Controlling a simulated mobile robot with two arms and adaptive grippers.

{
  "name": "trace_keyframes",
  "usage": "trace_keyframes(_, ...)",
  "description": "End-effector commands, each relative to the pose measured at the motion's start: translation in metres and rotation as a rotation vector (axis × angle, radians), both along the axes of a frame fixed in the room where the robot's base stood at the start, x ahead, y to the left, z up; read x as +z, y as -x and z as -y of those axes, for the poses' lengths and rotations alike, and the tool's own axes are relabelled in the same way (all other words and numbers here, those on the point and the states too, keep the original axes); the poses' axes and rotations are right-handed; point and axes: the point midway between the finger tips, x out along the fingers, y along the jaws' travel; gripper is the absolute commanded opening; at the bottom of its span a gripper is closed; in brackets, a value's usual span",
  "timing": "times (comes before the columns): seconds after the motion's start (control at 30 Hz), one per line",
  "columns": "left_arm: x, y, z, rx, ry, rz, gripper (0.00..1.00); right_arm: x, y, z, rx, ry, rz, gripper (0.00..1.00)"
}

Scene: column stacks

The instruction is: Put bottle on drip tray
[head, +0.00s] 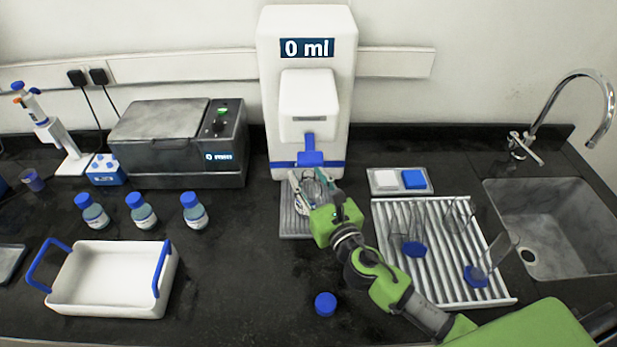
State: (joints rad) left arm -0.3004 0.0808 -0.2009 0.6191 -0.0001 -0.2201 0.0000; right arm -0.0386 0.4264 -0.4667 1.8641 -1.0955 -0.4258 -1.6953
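A clear, uncapped bottle (313,186) is at the drip tray (289,223) under the dispenser's spout. My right gripper (311,181) reaches in from the lower right, with its fingers on both sides of the bottle, and appears shut on it. The fingers partly cover the bottle, and I cannot tell whether its base touches the tray. The white dispenser (265,95) reads "0 ml" and has a blue lever (311,158) above the bottle. A loose blue cap (325,304) lies on the counter in front. My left gripper is not in view.
A ribbed drying rack (447,290) with glassware is right of my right arm, before a sink (560,220). Several blue-capped bottles (142,212) and a white tray with blue handles (110,280) are at left. A grey heating bath (170,145) stands behind. The front middle counter is mostly clear.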

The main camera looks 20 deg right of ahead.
Motion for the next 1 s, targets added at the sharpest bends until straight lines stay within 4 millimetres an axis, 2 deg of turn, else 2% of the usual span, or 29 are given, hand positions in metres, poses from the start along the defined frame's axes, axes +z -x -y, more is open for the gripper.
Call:
trace_keyframes(0.2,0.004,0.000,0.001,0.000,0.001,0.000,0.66,0.005,0.000,0.000,0.000,0.000,0.000,0.37)
trace_keyframes(0.27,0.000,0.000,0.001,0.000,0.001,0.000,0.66,0.001,0.006,0.001,0.001,0.001,-0.002,0.37)
trace_keyframes(0.7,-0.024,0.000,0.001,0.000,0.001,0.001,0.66,-0.001,0.091,0.010,0.001,0.000,-0.003,0.37)
trace_keyframes(0.83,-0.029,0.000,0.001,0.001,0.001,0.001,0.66,0.000,0.107,0.013,0.000,0.000,-0.001,0.37)
trace_keyframes(1.0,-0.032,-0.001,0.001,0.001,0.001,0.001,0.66,0.002,0.118,0.014,0.000,0.000,0.001,0.37)
